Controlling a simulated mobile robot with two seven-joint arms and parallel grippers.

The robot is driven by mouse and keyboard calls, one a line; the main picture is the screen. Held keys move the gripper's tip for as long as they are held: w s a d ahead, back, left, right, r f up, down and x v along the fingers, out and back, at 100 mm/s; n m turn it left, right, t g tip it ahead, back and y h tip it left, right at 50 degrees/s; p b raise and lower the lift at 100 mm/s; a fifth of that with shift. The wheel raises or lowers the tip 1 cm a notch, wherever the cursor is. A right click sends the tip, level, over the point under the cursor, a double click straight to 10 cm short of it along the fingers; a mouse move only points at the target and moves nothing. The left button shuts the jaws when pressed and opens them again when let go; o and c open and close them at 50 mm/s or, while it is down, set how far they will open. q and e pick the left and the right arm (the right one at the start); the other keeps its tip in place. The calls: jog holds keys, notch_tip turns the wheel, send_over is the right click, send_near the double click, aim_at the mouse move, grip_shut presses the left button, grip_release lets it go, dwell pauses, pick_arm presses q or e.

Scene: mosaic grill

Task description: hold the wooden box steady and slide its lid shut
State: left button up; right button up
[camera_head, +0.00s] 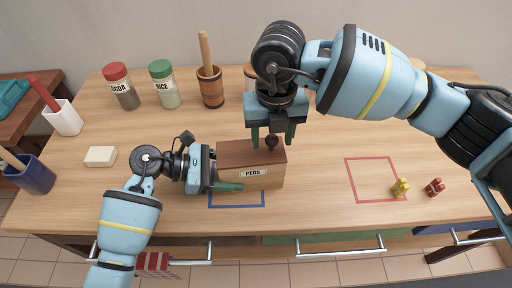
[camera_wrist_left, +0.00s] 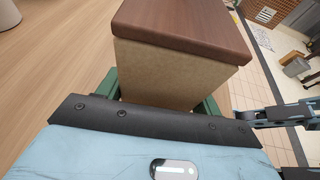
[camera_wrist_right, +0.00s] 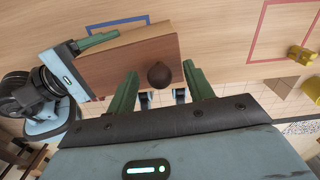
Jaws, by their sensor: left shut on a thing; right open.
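The wooden box (camera_head: 262,180), labelled PEGS, stands by the blue outline at the table's front. Its dark brown lid (camera_head: 238,153) covers the top in the head view, with a round dark knob (camera_head: 272,142) near the right end. The lid also covers the top in the left wrist view (camera_wrist_left: 185,25). My left gripper (camera_head: 228,178) is shut on the box's left end, one finger along the front. My right gripper (camera_head: 272,138) is open above the lid's right end. In the right wrist view the knob (camera_wrist_right: 159,74) lies between its open fingers, with gaps on both sides.
A red outline (camera_head: 347,180) is on the table to the right, with a yellow piece (camera_head: 400,187) and a red piece (camera_head: 435,187) near it. Jars labelled SODA (camera_head: 122,88) and RICE (camera_head: 164,86) and a wooden cup (camera_head: 210,90) stand behind. A pale block (camera_head: 100,157) lies left.

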jog(key=shift+r, duration=2.75)
pick_arm(q)
jog(key=o, duration=1.3)
jog(key=shift+c, duration=0.2)
jog(key=v, duration=1.2)
